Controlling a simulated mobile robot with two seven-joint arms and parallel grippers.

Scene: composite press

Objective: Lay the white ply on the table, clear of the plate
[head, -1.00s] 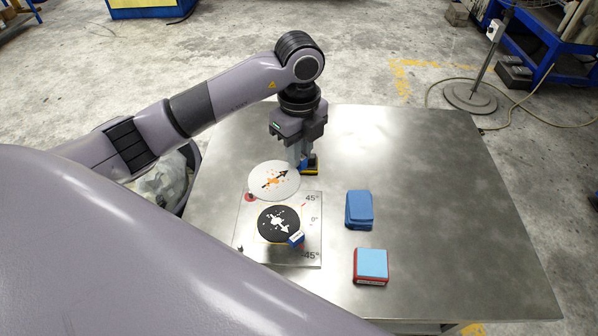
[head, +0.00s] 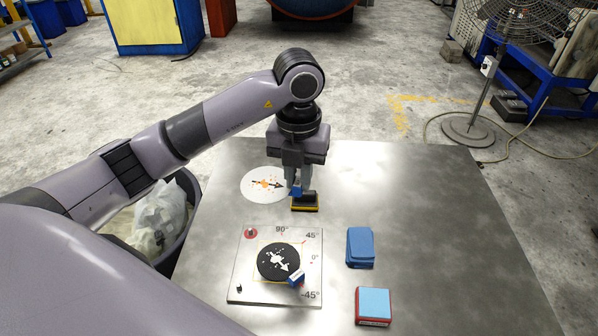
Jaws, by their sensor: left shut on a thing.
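The white ply (head: 262,184) is a round white disc with a black arrow and orange specks, just beyond the plate's far left corner. My left gripper (head: 299,186) is at the ply's right edge, shut on its small blue tab (head: 296,191). I cannot tell whether the ply touches the table or hovers just above it. The grey plate (head: 238,268), marked with angles, lies on the metal table (head: 440,220). In this view a gap shows between ply and plate. A black disc (head: 277,260) with a white arrow and a blue tab lies on the plate. My right gripper is not in view.
A black-and-yellow block (head: 305,203) stands right under my left gripper. A blue block (head: 360,247) and a red block with a blue top (head: 373,305) stand right of the plate. A bin (head: 180,225) stands off the table's left edge. The table's right side is clear.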

